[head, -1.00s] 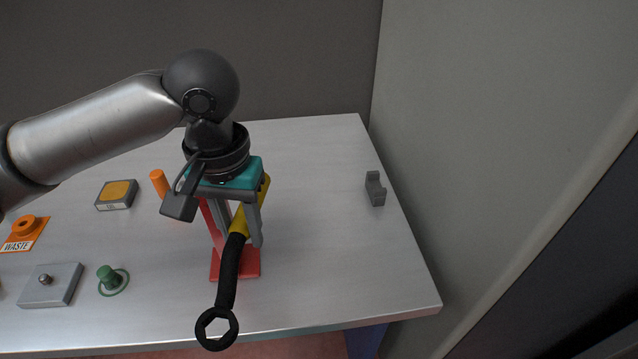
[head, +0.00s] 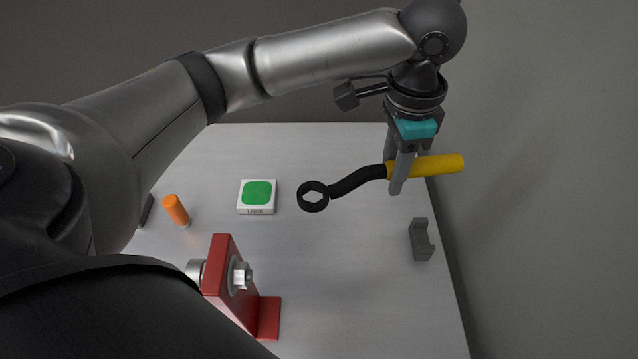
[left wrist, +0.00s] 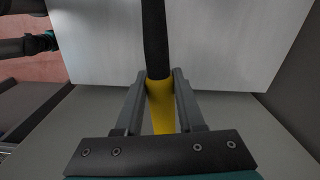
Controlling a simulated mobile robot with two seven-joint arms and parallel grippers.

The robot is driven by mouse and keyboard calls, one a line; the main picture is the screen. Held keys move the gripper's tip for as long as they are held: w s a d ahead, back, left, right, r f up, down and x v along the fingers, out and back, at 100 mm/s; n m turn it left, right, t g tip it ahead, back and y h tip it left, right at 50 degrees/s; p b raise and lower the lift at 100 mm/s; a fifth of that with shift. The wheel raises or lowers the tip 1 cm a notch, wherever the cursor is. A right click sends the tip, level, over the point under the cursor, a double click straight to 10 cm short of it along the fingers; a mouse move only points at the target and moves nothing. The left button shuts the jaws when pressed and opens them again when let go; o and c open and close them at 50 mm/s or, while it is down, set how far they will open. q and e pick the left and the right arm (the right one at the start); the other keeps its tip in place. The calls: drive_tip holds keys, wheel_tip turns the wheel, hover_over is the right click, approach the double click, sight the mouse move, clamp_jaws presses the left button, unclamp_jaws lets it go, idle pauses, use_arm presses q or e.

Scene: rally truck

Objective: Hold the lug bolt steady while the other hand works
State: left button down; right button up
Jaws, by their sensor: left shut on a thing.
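My left gripper (head: 398,190) is shut on the yellow handle of a wrench (head: 425,167), toward the right of the table. The wrench's black shaft and ring end (head: 313,197) point left, apart from the bolt. The left wrist view shows the yellow handle (left wrist: 161,108) between the fingers. A silver hex-headed lug bolt (head: 242,276) sits in the upright red bracket (head: 218,262) at the lower left; no gripper touches its visible head. Part of a dark arm with teal, perhaps my right one, shows at the left wrist view's top left; its fingers are unclear.
A grey cradle (head: 421,241) stands near the table's right edge, close to the wall. A white box with a green top (head: 258,193), labelled LOCK, and an orange peg (head: 176,210) stand behind the bracket. The middle of the table (head: 340,270) is clear.

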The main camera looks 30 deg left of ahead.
use_arm(q)
drive_tip(key=shift+w+d+r+m, duration=0.25)
drive_tip(key=shift+d+r+m, duration=0.15)
drive_tip(key=shift+m, duration=0.2)
drive_tip(key=shift+f, duration=0.1)
drive_tip(key=shift+f, duration=0.35)
wheel_tip(320, 180, down, 15)
drive_tip(key=shift+w+f+b, duration=0.1)
drive_tip(key=shift+b, duration=1.1)
drive_tip(key=shift+f+p, duration=0.35)
drive_tip(key=shift+f, duration=1.55)
